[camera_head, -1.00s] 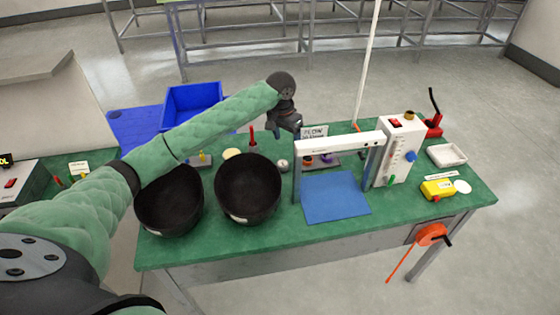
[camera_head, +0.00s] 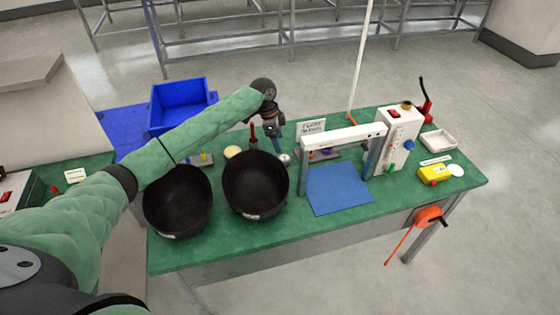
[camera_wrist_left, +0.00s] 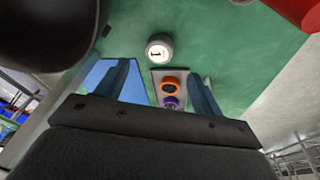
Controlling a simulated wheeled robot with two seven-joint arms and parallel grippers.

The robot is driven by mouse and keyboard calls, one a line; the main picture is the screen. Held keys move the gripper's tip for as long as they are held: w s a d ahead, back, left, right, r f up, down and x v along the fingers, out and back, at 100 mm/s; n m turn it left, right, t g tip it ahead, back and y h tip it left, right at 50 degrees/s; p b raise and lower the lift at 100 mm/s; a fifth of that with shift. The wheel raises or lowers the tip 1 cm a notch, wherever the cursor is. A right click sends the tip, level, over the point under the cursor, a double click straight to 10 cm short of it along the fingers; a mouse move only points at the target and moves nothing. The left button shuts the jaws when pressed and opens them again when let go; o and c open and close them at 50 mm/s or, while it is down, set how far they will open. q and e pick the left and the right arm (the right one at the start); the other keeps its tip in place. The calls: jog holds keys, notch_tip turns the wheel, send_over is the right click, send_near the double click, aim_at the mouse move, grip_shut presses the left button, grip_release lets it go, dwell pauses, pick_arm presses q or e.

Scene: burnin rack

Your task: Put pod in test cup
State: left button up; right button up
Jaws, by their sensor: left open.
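A small round white piece marked "1" (camera_wrist_left: 159,47) lies on the green bench; it also shows in the head view (camera_head: 284,160), right of the right black bowl. A grey plate (camera_wrist_left: 155,88) carries an orange ring-shaped piece (camera_wrist_left: 168,84) and a purple one (camera_wrist_left: 170,103). The plate shows behind the white frame in the head view (camera_head: 305,157). I cannot tell which is the pod or the test cup. My left gripper (camera_head: 278,147) points down, open and empty, above the bench near the white piece. Its fingers (camera_wrist_left: 160,72) flank the plate in the wrist view. My right gripper is not in view.
Two black bowls (camera_head: 255,186) (camera_head: 178,202) stand at the bench front. The white frame (camera_head: 345,135) rises over a blue mat (camera_head: 338,190). A white box with knobs (camera_head: 398,140), a yellow item (camera_head: 433,174) and a white tray (camera_head: 439,140) stand right. A red upright piece (camera_head: 253,133) stands behind the bowls.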

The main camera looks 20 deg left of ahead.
aim_at(284, 158)
pick_arm(q)
jog(key=shift+w+d+m, duration=0.1)
jog(key=shift+d+m, duration=0.2)
jog(key=shift+m, duration=1.3)
jog(key=shift+p+x, duration=0.6)
jog(key=shift+x, duration=0.65)
jog(key=shift+d+f+p, duration=0.1)
jog(key=shift+f+p, duration=0.25)
jog(key=shift+p, duration=0.05)
jog(key=p+x, duration=0.2)
jog(key=x, duration=0.1)
jog(key=shift+f, duration=0.75)
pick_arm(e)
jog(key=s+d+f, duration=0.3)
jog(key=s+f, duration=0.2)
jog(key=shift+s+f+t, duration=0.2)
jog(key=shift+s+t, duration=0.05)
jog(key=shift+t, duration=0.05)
pick_arm(q)
jog(key=c, duration=1.1)
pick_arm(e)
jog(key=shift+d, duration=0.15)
pick_arm(q)
jog(key=shift+r, duration=0.15)
jog(key=shift+c, duration=0.2)
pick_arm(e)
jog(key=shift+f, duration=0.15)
